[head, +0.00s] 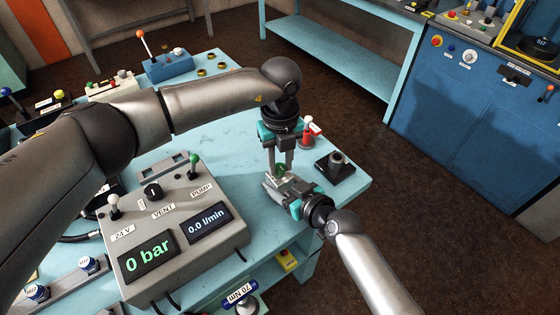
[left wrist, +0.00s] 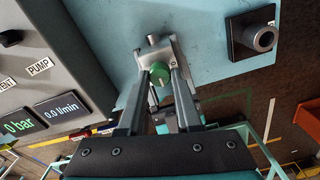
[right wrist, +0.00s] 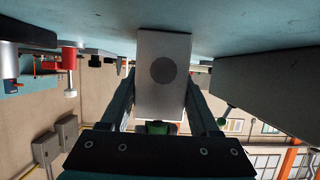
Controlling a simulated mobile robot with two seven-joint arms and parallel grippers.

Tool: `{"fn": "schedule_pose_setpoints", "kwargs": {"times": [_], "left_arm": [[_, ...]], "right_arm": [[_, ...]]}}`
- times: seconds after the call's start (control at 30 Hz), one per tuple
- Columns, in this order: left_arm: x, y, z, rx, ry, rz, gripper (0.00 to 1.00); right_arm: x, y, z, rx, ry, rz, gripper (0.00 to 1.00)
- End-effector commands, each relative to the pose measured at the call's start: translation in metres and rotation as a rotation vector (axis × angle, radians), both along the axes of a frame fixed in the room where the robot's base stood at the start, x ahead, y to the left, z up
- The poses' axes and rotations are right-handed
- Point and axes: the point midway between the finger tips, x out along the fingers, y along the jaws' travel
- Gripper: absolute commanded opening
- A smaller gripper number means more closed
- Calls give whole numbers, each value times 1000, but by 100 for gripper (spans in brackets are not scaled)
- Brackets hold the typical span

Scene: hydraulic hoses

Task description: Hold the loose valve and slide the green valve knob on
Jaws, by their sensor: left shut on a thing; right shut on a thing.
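The green valve knob (left wrist: 158,74) is between the fingers of my left gripper (head: 282,170), which points down and is shut on it. The knob also shows partly in the right wrist view (right wrist: 158,128). The loose valve, a light grey block with a dark round port (right wrist: 163,70), is held between the fingers of my right gripper (head: 283,188), which reaches in from the lower right. In the left wrist view the valve (left wrist: 153,43) lies just behind the knob. The knob is at the valve's upper side. I cannot tell if it is seated; the stem is hidden.
A control box (head: 174,236) reading 0 bar stands left of the grippers. A black socket block (head: 335,167) stands close to their right, with a red-and-white fitting (head: 308,133) behind it. The table's right edge (head: 360,188) is near. Some blue table surface is free behind the grippers.

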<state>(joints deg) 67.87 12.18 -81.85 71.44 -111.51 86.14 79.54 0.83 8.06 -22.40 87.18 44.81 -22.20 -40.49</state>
Motion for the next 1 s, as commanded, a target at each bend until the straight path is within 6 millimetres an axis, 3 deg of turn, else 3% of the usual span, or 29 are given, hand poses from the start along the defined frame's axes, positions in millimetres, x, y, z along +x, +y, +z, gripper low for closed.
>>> {"fn": "schedule_pose_setpoints", "kwargs": {"times": [0.47,0.5,0.77,1.0], "left_arm": [[1,1,1,1,-1,17,0],[1,1,1,1,-1,17,35],[0,0,0,0,-1,15,64],[0,0,1,0,0,14,64]], "right_arm": [[0,-2,-2,-3,3,-2,0],[0,-2,-2,-3,3,-2,0],[0,-1,-2,-3,3,-1,0],[0,-1,-2,-3,2,-1,0]]}}
